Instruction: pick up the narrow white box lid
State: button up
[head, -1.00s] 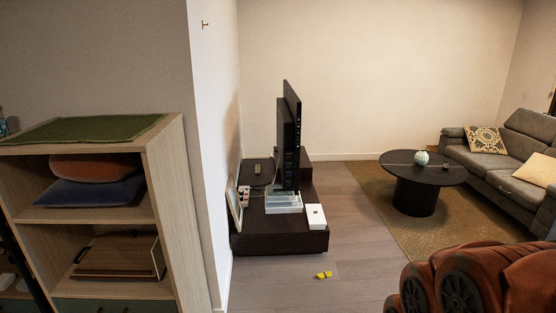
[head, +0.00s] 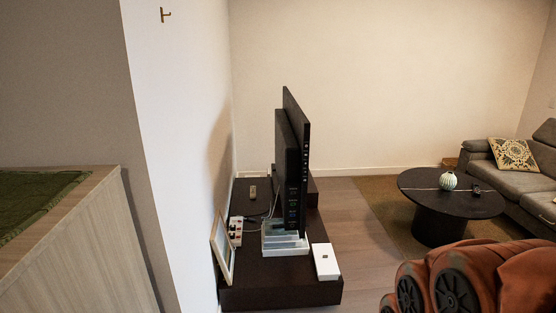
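A narrow white box (head: 325,262) with a small dark mark on top lies flat on the near right corner of the low dark TV stand (head: 280,290). It looks like the white box lid, but I cannot tell whether it is a lid alone or a whole box. Nothing touches it from above. My orange-brown arm (head: 470,285) shows at the lower right, to the right of the stand. My gripper is not in view.
A TV (head: 293,160) stands on the stand on a pale base (head: 285,240). A picture frame (head: 222,248) leans at the wall. A round black table (head: 450,195) and grey sofa (head: 500,175) are at right. A wooden shelf (head: 90,250) is near left.

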aim_at(325, 261)
jog(key=i, duration=0.5)
jog(key=z, duration=1.35)
jog(key=i, duration=1.75)
jog(key=u, duration=1.55)
jog(key=i, duration=0.4)
jog(key=u, duration=1.05)
